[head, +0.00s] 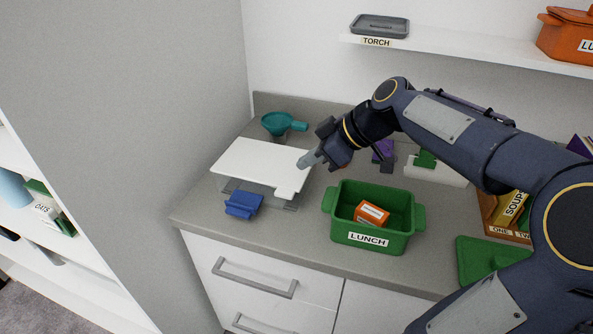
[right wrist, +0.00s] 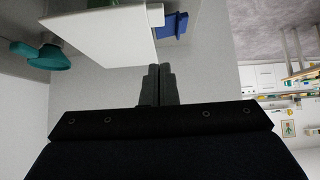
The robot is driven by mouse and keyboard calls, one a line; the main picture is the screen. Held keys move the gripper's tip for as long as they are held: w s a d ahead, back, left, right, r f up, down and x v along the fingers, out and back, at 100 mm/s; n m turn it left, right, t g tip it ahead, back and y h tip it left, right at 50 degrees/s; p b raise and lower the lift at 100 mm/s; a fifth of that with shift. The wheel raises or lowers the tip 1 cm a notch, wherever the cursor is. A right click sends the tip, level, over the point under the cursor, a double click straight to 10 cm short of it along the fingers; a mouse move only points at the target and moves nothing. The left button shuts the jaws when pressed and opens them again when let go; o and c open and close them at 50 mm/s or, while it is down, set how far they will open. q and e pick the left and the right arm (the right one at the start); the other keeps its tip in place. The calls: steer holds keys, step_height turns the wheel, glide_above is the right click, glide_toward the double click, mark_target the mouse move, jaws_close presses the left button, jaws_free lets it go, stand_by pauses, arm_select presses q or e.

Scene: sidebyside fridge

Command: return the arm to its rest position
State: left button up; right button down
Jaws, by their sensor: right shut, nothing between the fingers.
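My right arm reaches in from the right in the head view. Its gripper (head: 312,158) is over the counter, near the right corner of a white board (head: 255,160). In the right wrist view the two dark fingers of this gripper (right wrist: 161,85) are together, with nothing between them. The white board also shows in that view (right wrist: 100,35), beyond the fingers. I cannot tell from these views whether the fingertips touch the board. My left gripper is in neither view.
A green lunch box (head: 369,238) holding an orange box (head: 371,214) stands on the counter. A blue object (head: 243,204) and a teal pan-like object (head: 284,122) are near the board. A shelf (head: 460,49) hangs above, bearing a grey tray (head: 380,26). A green lid (head: 485,258) lies at right.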

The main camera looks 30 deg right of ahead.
steer(key=shift+v, duration=2.2)
steer(key=s+a+f+m+h, duration=0.1)
steer(key=s+a+f+m, duration=0.4)
steer(key=s+a+f, duration=0.1)
steer(key=s+a+f+m+g+h, duration=0.1)
steer(key=s+a+f+m, duration=0.3)
steer(key=s+f, duration=0.4)
steer(key=s+a, duration=0.1)
steer(key=s, duration=0.1)
steer(key=shift+s+a+m, duration=0.35)
steer(key=shift+a+m, duration=0.05)
